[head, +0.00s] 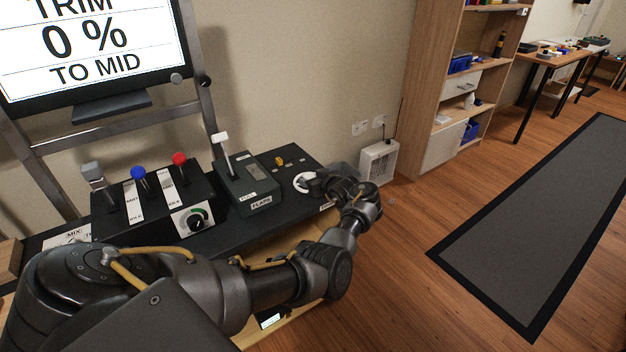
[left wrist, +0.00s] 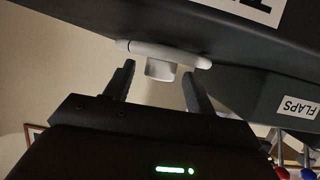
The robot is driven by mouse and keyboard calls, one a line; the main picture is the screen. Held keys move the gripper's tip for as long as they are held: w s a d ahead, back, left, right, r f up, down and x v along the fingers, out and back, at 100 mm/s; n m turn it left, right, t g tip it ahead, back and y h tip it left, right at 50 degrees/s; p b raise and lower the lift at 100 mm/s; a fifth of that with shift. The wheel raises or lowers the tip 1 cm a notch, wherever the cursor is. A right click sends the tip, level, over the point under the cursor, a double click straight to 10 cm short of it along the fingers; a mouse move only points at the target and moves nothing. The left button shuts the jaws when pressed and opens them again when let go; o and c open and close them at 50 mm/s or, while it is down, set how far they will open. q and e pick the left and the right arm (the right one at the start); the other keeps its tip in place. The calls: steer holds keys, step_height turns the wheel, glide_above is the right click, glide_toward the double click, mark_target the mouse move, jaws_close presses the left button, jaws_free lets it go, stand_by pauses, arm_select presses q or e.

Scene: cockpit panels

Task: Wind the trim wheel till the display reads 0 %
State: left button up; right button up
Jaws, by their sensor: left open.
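The display (head: 90,50) at the upper left reads "TRIM", "0 %" and "TO MID"; its top is cut off. The white trim wheel (head: 303,181) is at the right end of the dark console, partly hidden by my left gripper (head: 336,185). In the left wrist view the wheel (left wrist: 187,54) shows edge-on, with a white stub (left wrist: 160,71) projecting from it. My left gripper (left wrist: 157,88) is open, its two fingers on either side of the stub; I cannot tell if they touch it. My right gripper is not in view.
A flaps lever box (head: 247,185) stands left of the wheel. Further left is a lever panel (head: 155,200) with blue and red knobs and a dial. A white heater (head: 378,161) and a wooden shelf (head: 440,105) stand to the right.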

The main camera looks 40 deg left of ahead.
arm_select(q)
steer(key=v, duration=1.1)
steer(key=shift+w, duration=0.1)
